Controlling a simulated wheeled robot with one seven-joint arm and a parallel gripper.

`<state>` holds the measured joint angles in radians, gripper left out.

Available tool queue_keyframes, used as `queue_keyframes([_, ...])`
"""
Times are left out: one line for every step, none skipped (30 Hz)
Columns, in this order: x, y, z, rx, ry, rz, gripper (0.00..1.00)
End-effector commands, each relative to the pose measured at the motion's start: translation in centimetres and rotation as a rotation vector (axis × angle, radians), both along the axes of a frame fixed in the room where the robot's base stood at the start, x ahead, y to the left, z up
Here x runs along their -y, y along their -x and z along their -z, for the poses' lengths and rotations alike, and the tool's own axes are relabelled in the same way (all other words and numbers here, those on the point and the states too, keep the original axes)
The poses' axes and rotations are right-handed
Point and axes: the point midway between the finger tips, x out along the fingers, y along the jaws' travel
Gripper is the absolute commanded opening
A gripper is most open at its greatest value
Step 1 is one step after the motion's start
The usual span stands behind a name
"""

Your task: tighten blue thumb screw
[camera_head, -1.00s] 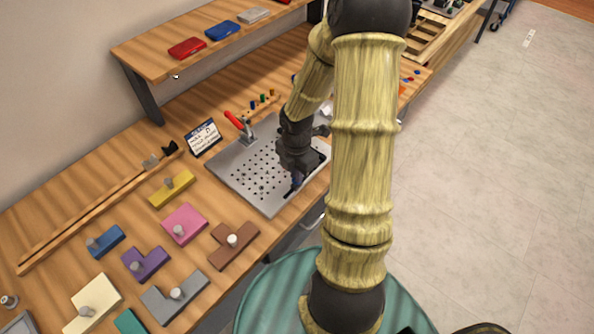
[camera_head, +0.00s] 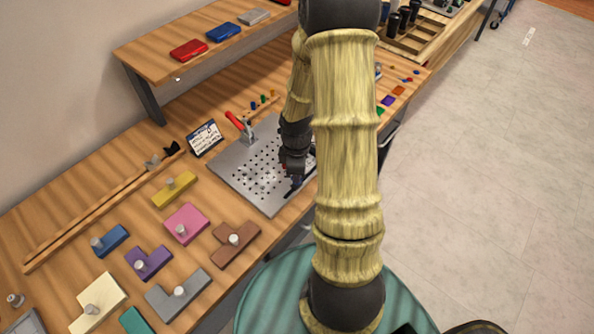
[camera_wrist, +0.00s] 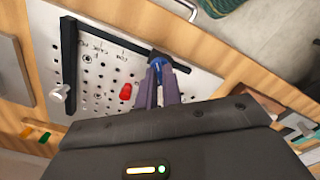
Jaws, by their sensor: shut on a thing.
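The blue thumb screw (camera_wrist: 157,64) shows in the wrist view at the far edge of the perforated metal plate, by a dark block on a black bar. My gripper (camera_wrist: 159,72) is shut on it, with the two purple-grey fingers on either side of its head. The fingers hide part of the screw and its threads. In the head view my gripper (camera_head: 294,187) points down at the front right part of the plate (camera_head: 225,160), and the screw is too small to make out there.
A red knob (camera_wrist: 126,92) stands on the plate just left of my fingers. A red-handled clamp (camera_head: 243,128) stands at the plate's back. Coloured blocks with knobs lie on the bench's left, including a pink one (camera_head: 187,223).

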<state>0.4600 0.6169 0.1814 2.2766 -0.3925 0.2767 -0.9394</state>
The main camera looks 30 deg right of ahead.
Motion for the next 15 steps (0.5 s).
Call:
queue_keyframes([0.01,-0.17,-0.16,0.005,0.002,0.042,0.00])
queue_keyframes([0.04,-0.16,-0.15,0.005,0.002,0.072,0.00])
queue_keyframes([0.05,-0.16,-0.15,0.005,0.002,0.111,0.00])
queue_keyframes([0.04,-0.16,-0.15,0.005,0.002,0.138,0.00])
queue_keyframes([0.03,-0.16,-0.15,0.005,0.002,0.166,0.00])
queue_keyframes([0.01,-0.17,-0.14,0.004,0.001,0.205,0.00])
queue_keyframes([0.02,-0.16,-0.14,0.004,0.001,0.232,0.00])
queue_keyframes([0.04,-0.16,-0.14,0.005,0.002,0.261,0.00])
queue_keyframes([0.04,-0.16,-0.14,0.004,0.002,0.301,0.00])
queue_keyframes([0.04,-0.16,-0.14,0.005,0.001,0.328,0.00])
queue_keyframes([0.03,-0.17,-0.13,0.005,0.001,0.357,0.00])
queue_keyframes([0.03,-0.17,-0.13,0.005,0.001,0.395,0.00])
queue_keyframes([0.04,-0.18,-0.13,0.005,0.001,0.422,0.00])
queue_keyframes([0.04,-0.18,-0.13,0.005,0.001,0.452,0.00])
queue_keyframes([0.04,-0.18,-0.13,0.005,0.001,0.490,0.00])
